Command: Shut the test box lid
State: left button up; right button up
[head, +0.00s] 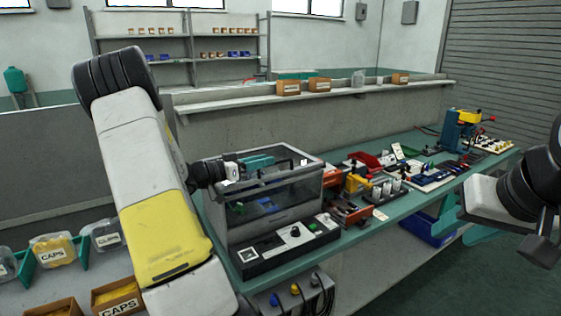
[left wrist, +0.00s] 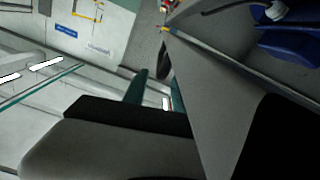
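The test box (head: 225,222) is a grey-framed box with clear panels on the near left of the teal bench. Its clear lid (head: 290,160) appears to lie over or close to the top; I cannot tell whether a gap is left. My left gripper (head: 258,164) is at the top of the box, its teal fingers beside or over the lid. In the left wrist view two teal fingers (left wrist: 157,92) show in part, with a pale slanted panel close by; whether they hold anything is unclear. My right gripper (head: 541,240) is far right, off the bench, partly cut off.
A control panel (head: 290,237) with a knob and green button is in front of the box. Red and yellow fixtures (head: 355,183) stand right of it. A blue and yellow press (head: 460,128) is at the far end. Bins of caps (head: 54,250) are at lower left.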

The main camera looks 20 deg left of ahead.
pick_arm(q)
jog(key=shift+r, duration=0.1)
send_over(240, 182)
jog(key=shift+s, duration=0.1)
dwell(0.5)
